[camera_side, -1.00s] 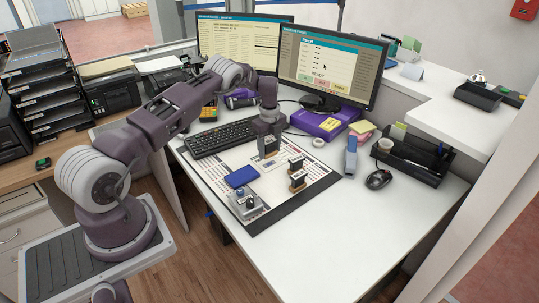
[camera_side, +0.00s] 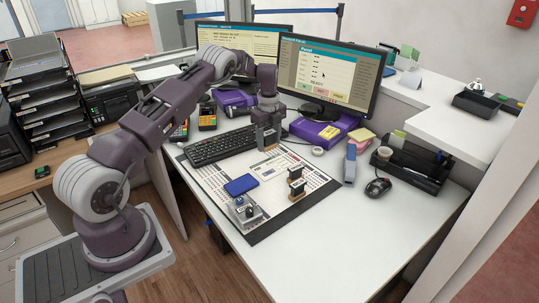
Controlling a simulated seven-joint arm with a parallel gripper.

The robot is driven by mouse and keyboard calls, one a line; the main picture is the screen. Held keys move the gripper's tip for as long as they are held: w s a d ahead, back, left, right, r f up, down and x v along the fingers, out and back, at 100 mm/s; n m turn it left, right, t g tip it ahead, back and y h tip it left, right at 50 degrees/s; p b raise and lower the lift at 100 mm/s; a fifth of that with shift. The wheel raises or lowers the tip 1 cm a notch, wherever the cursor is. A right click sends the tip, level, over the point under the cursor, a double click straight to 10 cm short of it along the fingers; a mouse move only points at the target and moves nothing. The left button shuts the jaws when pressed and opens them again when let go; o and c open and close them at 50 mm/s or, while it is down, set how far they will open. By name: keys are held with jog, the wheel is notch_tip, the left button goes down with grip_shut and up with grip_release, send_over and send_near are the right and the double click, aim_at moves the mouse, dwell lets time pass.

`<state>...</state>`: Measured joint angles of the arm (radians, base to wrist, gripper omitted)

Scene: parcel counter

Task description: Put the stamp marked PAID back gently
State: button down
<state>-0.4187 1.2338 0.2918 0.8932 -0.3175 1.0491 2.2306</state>
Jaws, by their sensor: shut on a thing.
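My gripper (camera_side: 268,144) points down over the back part of the desk mat (camera_side: 262,232), beside the right end of the keyboard. Two more dark stamps with light wooden bases, one stamp (camera_side: 297,172) and a nearer stamp (camera_side: 297,188), stand on the mat to the right and nearer the camera. No PAID lettering is legible on any stamp.
A blue pad (camera_side: 241,184) and a grey device with a dark knob (camera_side: 246,210) lie on the mat. The keyboard (camera_side: 222,146) is left of my gripper; the monitor (camera_side: 328,72) is behind. A stapler-like object (camera_side: 350,165) and mouse (camera_side: 377,187) are right. The front desk is clear.

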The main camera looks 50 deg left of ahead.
jog(key=s+d, duration=0.4)
jog(key=d, duration=0.5)
send_over(276, 192)
notch_tip(276, 192, down, 6)
jog(key=shift+r, duration=0.15)
jog(key=shift+w+f, duration=0.1)
jog(key=shift+f, duration=2.25)
jog(key=shift+f, duration=0.4)
jog(key=c, duration=0.5)
grip_release()
